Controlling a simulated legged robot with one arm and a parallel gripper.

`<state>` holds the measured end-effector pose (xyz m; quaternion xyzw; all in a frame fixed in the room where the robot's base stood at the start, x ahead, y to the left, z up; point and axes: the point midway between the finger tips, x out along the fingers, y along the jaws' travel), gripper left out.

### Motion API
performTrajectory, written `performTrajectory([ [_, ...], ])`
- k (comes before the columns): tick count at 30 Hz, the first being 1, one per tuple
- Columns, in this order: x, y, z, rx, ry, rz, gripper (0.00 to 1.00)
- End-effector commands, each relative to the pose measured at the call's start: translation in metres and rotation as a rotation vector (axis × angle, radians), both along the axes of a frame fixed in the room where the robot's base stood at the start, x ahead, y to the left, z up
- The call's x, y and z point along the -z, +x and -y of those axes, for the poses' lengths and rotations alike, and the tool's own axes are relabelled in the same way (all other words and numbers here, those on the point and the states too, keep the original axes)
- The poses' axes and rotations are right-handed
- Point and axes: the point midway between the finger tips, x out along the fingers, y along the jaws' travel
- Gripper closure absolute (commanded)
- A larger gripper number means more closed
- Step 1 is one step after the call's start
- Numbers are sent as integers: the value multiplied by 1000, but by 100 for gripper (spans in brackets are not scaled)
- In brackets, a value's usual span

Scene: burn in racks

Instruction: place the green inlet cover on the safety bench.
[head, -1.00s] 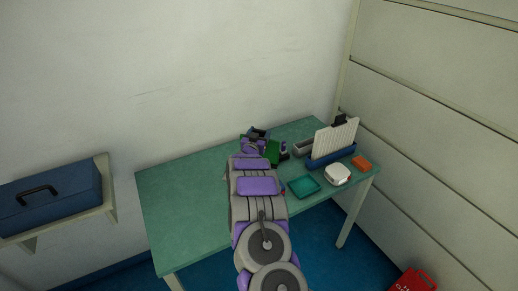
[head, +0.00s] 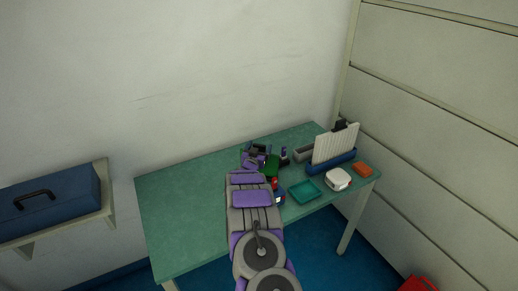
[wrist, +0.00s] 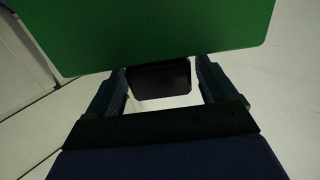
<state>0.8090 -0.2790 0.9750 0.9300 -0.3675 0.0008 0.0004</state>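The green inlet cover (wrist: 160,30) fills the top of the wrist view as a flat green panel. A black block like a handle (wrist: 160,78) sits below it, between the two fingers of my gripper (wrist: 160,85). The fingers appear to be closed on the block's sides. In the head view my gripper (head: 258,158) is over the back middle of the green-topped bench (head: 185,205). Part of the green cover (head: 271,166) shows beside it; the rest is hidden by my arm. I cannot tell whether the cover touches the bench.
At the bench's right are a teal tray (head: 305,191), a white rounded item (head: 338,179), an orange block (head: 362,169), a blue rack with white plates (head: 335,148) and a grey tray (head: 303,153). The bench's left is clear. A blue toolbox (head: 45,203) sits on a wall shelf.

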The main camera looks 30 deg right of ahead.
Motion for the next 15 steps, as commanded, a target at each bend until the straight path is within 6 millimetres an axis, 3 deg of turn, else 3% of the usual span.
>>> performTrajectory([
  [15, -1, -6, -6, -1, 2, -5, 6],
])
